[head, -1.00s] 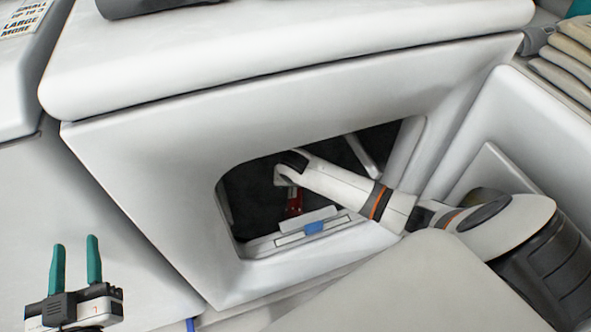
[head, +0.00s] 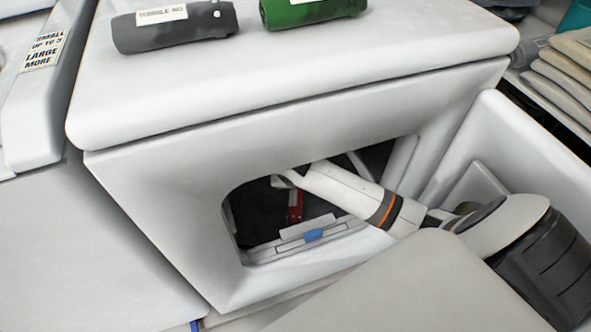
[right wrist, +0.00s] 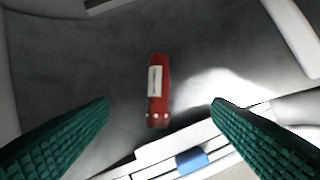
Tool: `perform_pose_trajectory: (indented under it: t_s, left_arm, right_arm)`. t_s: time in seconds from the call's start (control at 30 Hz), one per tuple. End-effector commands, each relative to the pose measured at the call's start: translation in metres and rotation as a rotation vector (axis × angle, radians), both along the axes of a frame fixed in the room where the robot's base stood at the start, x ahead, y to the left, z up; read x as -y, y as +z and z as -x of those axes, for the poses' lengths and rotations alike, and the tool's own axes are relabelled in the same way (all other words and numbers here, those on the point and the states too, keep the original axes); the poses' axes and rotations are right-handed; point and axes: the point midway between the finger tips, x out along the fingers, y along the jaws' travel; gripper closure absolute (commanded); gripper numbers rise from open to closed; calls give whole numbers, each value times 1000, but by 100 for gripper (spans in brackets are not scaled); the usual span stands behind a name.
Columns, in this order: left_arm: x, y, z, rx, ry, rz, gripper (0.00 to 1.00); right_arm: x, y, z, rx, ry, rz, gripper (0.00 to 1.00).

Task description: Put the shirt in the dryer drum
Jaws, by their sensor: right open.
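A red rolled bundle with a white label, probably the shirt (head: 295,206), lies inside the dark dryer drum (head: 255,208). In the right wrist view the red bundle (right wrist: 158,92) lies on the drum's grey inner surface. My right arm reaches through the dryer opening. My right gripper (right wrist: 161,101) is open, its green fingers spread on either side of the bundle's line with nothing between them touching. In the head view its fingers are hidden inside the drum. My left gripper is not in view.
The open dryer door (head: 515,150) stands at the right. A blue-marked latch or filter part (head: 313,235) sits at the opening's lower lip. A grey roll (head: 175,27) and a green roll (head: 310,9) lie on the dryer top. Folded cloths (head: 562,65) are stacked at the upper right.

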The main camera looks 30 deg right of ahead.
Motion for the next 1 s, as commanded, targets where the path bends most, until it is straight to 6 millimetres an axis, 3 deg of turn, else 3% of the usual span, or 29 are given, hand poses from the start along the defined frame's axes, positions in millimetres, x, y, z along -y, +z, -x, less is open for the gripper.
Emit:
perform_pose_trajectory:
  t_s: [0.13, 0.23, 0.37, 0.5, 0.6, 0.73, 1.0]
  left_arm:
    - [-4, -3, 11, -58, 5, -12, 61]
    - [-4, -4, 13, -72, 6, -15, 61]
    - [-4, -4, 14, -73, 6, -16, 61]
    - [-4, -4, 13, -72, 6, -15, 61]
    - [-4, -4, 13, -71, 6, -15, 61]
    - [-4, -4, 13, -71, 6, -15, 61]
    - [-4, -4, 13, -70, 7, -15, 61]
  right_arm:
    - [-3, 5, 3, -1, 7, -2, 27]
    - [-21, 1, 18, -11, 81, -19, 27]
    - [-65, -5, 64, -18, 300, -60, 27]
    - [-98, 8, 122, 12, 543, -72, 27]
    - [-103, 23, 156, 34, 663, -43, 27]
    - [-100, 40, 184, 48, 756, 7, 27]
    - [-95, 48, 196, 49, 804, 44, 27]
